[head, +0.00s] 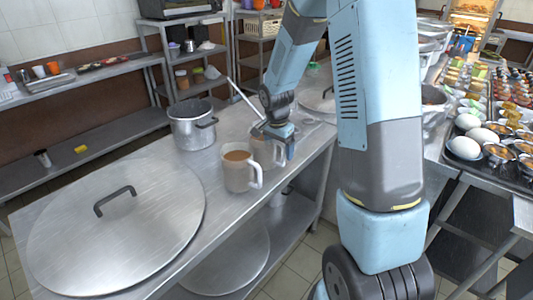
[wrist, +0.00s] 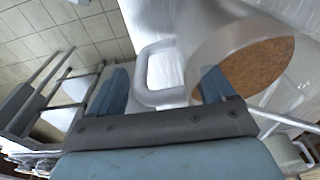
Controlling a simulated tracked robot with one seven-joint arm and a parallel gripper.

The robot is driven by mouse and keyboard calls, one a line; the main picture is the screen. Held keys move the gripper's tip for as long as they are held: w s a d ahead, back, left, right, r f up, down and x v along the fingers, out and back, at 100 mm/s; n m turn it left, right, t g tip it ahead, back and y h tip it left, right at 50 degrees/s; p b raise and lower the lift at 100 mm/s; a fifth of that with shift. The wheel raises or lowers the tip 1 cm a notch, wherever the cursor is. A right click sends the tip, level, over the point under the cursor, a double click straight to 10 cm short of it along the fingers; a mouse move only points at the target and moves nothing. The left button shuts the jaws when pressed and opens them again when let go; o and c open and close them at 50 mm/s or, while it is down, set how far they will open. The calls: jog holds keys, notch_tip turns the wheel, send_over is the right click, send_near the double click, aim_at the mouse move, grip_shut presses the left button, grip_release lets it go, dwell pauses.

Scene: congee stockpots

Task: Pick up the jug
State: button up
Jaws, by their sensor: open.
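Two pale jugs with brown liquid stand upright on the steel table. The nearer jug (head: 238,172) has its handle on the right and is clear of my gripper. The farther jug (head: 262,152) is partly hidden behind the nearer one and by my gripper (head: 279,145). In the wrist view, a jug (wrist: 225,40) fills the upper right, with its white handle (wrist: 146,75) between the fingers of my gripper (wrist: 160,84). The jaws are open, on either side of the handle; the right finger overlaps the jug's rim in the picture. I cannot tell whether they touch.
A large round lid (head: 120,235) covers the table's near left. Another lid (head: 318,97) lies at the far end. Trays of eggs and bowls (head: 480,140) are on the right counter.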

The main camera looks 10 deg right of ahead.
jog(key=shift+f, duration=0.2)
jog(key=shift+c, duration=0.5)
grip_shut()
jog(key=shift+w+r, duration=0.1)
